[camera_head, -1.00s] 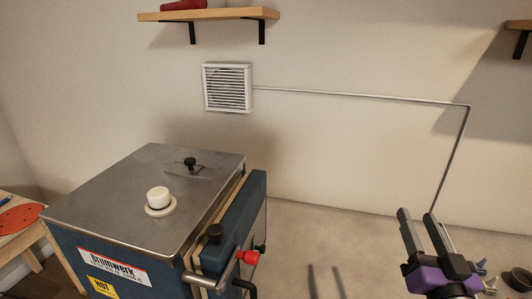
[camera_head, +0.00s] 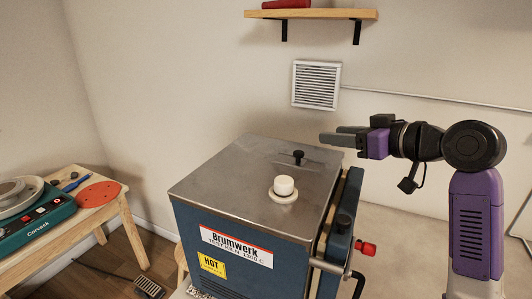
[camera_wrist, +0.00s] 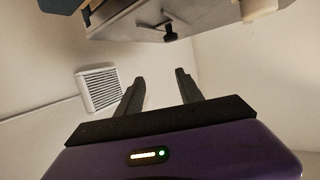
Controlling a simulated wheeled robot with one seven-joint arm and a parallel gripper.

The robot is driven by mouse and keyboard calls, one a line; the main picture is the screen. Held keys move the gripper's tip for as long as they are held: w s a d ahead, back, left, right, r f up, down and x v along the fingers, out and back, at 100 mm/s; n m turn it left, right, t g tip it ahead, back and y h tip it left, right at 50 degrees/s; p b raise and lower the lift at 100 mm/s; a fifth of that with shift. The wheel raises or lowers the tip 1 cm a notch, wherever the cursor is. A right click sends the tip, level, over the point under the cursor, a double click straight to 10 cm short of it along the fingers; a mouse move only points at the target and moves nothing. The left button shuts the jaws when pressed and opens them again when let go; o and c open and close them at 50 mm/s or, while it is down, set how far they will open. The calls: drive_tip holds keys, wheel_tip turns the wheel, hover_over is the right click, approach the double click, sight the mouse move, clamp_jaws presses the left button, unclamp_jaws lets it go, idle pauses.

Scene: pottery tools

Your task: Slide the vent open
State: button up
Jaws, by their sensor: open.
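The kiln (camera_head: 225,185) has a flat grey metal lid. A black knob (camera_head: 298,154) stands on a thin sliding plate (camera_head: 312,161) near the lid's back edge; I cannot tell how far the plate is slid. A white plug (camera_head: 284,186) sits nearer the front of the lid. My gripper (camera_head: 330,135) is open and empty, pointing left, above and to the right of the knob, apart from it. In the wrist view the black knob (camera_wrist: 169,34) lies beyond the two open fingers, near the top. A white slatted grille (camera_head: 316,85) is on the wall behind.
A wooden shelf (camera_head: 315,14) is on the wall above the grille. A thin pipe (camera_head: 440,98) runs along the wall to the right. A red-knobbed latch (camera_head: 366,248) sticks out at the kiln's front right. A wooden table (camera_head: 90,215) with a green device stands left.

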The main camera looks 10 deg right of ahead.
sight(299, 152)
drive_tip(key=a+f+g, duration=0.1)
drive_tip(key=s+a+f+n, duration=0.1)
drive_tip(key=f, duration=0.1)
drive_tip(key=shift+s+a+g, duration=0.1)
drive_tip(key=shift+a+g, duration=0.05)
drive_tip(key=shift+g, duration=0.25)
drive_tip(key=p+x, duration=0.2)
drive_tip(key=x, duration=0.5)
drive_tip(key=shift+a+f, duration=0.1)
drive_tip(key=shift+a, duration=0.05)
clamp_jaws()
idle(0.9)
